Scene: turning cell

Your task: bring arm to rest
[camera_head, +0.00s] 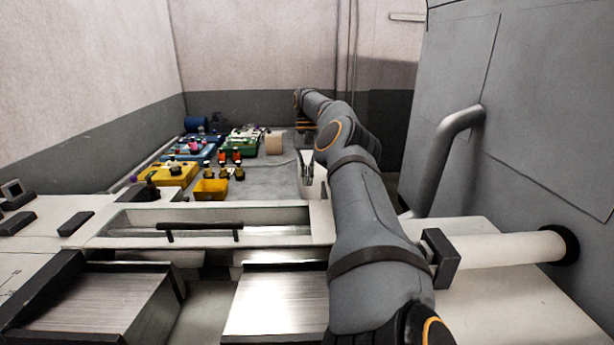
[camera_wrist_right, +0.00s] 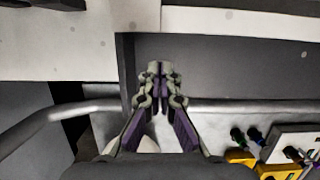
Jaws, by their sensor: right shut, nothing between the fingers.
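My right arm (camera_head: 365,210) comes in from the lower right of the head view and reaches out over the far part of the workbench. Its gripper (camera_head: 308,172) hangs below the wrist, in front of a white container (camera_head: 320,180) in that view; I cannot tell if they touch. In the right wrist view the gripper (camera_wrist_right: 158,72) shows its fingertips together, with nothing between them. My left gripper is in neither view.
A large grey cabinet (camera_head: 540,110) with a pipe handle (camera_head: 440,155) stands close on the right. Pale walls close off the back and left.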

